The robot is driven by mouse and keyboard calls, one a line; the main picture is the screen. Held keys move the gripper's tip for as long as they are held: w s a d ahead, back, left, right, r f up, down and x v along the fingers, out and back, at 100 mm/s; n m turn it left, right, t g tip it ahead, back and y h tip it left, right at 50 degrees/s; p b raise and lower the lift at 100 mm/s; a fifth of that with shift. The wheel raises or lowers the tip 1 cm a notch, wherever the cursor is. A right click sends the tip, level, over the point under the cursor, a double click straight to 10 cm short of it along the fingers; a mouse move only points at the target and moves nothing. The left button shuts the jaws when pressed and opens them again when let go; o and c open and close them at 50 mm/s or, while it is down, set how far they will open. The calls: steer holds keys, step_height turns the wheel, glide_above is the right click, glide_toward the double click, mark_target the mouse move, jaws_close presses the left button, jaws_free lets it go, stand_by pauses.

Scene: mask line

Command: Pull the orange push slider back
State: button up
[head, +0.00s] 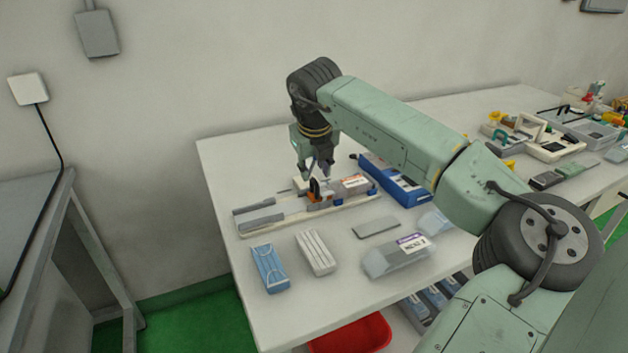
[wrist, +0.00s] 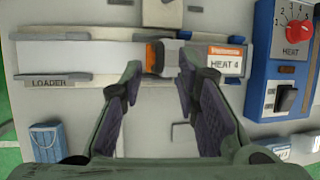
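In the head view the slider (head: 314,187) shows as a small upright orange and dark piece under my gripper (head: 318,168). My gripper (wrist: 161,68) is open, with its fingers pointing down. In the wrist view its fingertips appear to either side of the slider and dark block, with gaps showing. I cannot tell whether a finger touches the slider. The loader track (wrist: 80,55) runs left from it.
A "HEAT 4" label (wrist: 226,58) lies right of the slider. A blue heater box (wrist: 258,75) with a red knob stands further right. A blue mask pack (head: 270,268), a white mask pack (head: 316,253) and a clear box (head: 396,258) lie in front of the loader.

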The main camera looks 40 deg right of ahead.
mark_target(314, 179)
steer(key=x, duration=0.4)
steer(key=shift+b, duration=0.3)
steer(key=shift+c, duration=0.3)
jaws_close()
stand_by(0.4)
